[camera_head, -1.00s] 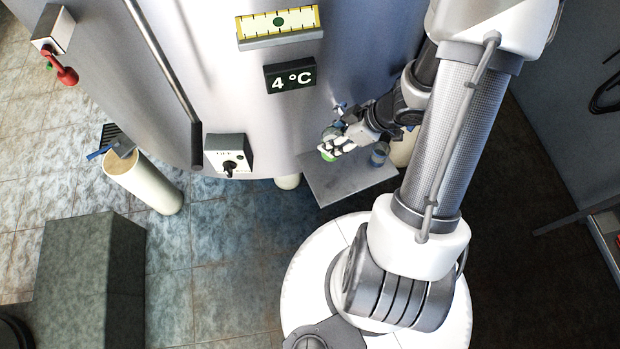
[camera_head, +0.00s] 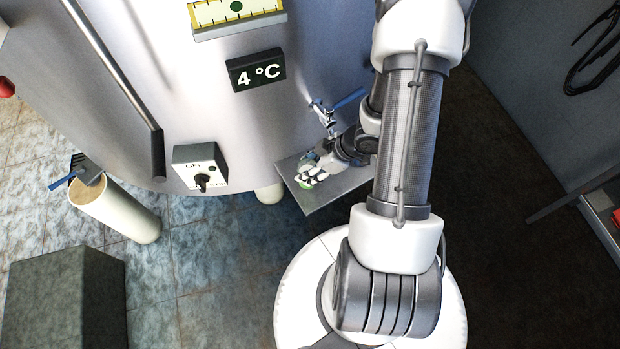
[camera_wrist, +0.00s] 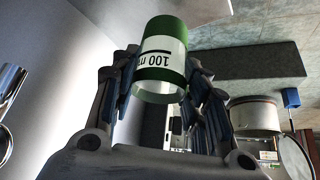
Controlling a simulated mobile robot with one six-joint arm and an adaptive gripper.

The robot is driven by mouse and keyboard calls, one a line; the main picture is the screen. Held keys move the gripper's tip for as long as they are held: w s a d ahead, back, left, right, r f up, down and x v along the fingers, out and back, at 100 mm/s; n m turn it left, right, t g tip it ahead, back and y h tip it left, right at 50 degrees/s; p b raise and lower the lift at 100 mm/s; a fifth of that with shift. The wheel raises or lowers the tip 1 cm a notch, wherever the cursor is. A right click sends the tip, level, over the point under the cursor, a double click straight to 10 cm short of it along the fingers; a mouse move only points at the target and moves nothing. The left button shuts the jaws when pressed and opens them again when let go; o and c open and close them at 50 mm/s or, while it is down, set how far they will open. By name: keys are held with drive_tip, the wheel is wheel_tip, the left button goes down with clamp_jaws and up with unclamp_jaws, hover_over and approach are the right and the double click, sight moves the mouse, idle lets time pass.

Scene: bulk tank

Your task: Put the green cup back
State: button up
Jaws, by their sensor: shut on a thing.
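The green cup (camera_wrist: 163,62) is a clear cylinder with green bands and a white "100 m…" label; the label reads upside down in the wrist view. My gripper (camera_wrist: 160,88) is shut on it, one finger on each side. In the head view my gripper (camera_head: 318,170) is over the grey shelf (camera_head: 318,195) on the tank's front, and only a little of the cup (camera_head: 306,185) shows by the fingers. I cannot tell whether the cup touches the shelf.
A tap with a blue handle (camera_head: 347,99) is on the tank wall just above my gripper. The switch box (camera_head: 201,168) and the "4 °C" display (camera_head: 256,71) are to the left. A cream cylinder (camera_head: 118,208) stands on the floor at left, near a dark block (camera_head: 65,300).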

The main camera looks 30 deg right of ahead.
drive_tip(key=shift+f+b, duration=1)
drive_tip(key=shift+f, duration=1.1)
drive_tip(key=shift+f, duration=0.2)
drive_tip(key=o, duration=1.5)
drive_tip(key=shift+c, duration=0.2)
drive_tip(key=shift+r, duration=0.1)
drive_tip(key=shift+s+d+r, duration=0.1)
drive_tip(key=shift+r, duration=0.2)
drive_tip(key=p+v, duration=0.6)
drive_tip(key=v, duration=0.5)
drive_tip(key=shift+r, duration=0.25)
